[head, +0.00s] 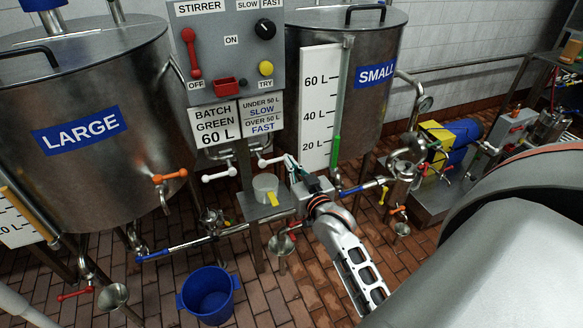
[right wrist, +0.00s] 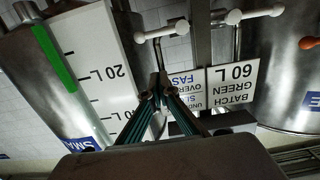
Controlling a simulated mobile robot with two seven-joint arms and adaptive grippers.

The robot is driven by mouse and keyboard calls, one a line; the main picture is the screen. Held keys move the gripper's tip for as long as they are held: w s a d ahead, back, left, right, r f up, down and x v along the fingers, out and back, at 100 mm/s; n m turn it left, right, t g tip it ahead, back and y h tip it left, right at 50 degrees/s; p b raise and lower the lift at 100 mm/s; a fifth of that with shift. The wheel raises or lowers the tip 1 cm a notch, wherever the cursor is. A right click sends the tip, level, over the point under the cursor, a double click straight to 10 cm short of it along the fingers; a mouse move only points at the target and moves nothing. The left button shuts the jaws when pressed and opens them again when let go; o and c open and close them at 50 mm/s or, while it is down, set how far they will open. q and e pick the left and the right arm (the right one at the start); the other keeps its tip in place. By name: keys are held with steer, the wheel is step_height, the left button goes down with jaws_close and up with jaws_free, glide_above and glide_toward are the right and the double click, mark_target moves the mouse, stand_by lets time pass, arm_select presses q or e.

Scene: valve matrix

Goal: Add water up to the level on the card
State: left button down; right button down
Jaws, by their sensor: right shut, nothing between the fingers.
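The SMALL tank (head: 354,95) has a gauge card (head: 321,105) marked 20, 40 and 60 L. Green liquid (head: 336,152) in its sight tube stands a little above 20 L; it also shows in the right wrist view (right wrist: 54,58). The batch card (head: 217,124) reads BATCH GREEN 60 L. Two white-handled valves (head: 219,175) (head: 271,161) sit below the cards. My right gripper (head: 291,163) is shut and empty beside the right white handle. In the right wrist view its fingertips (right wrist: 162,96) are near that valve (right wrist: 160,31); contact is unclear. My left gripper is out of view.
The LARGE tank (head: 90,150) stands at left. The stirrer panel (head: 228,50) hangs between the tanks. A blue bucket (head: 208,292) and funnels (head: 281,245) are below. Orange-handled valves (head: 170,176), pipes and a pump (head: 452,140) crowd the area. My own arm covers the lower right.

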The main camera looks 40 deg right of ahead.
glide_above(277, 160)
steer(key=s, duration=0.3)
steer(key=f+b, duration=0.2)
steer(key=f, duration=0.2)
steer(key=shift+w+f, duration=0.15)
steer(key=shift+w, duration=0.05)
steer(key=shift+d+f, duration=0.1)
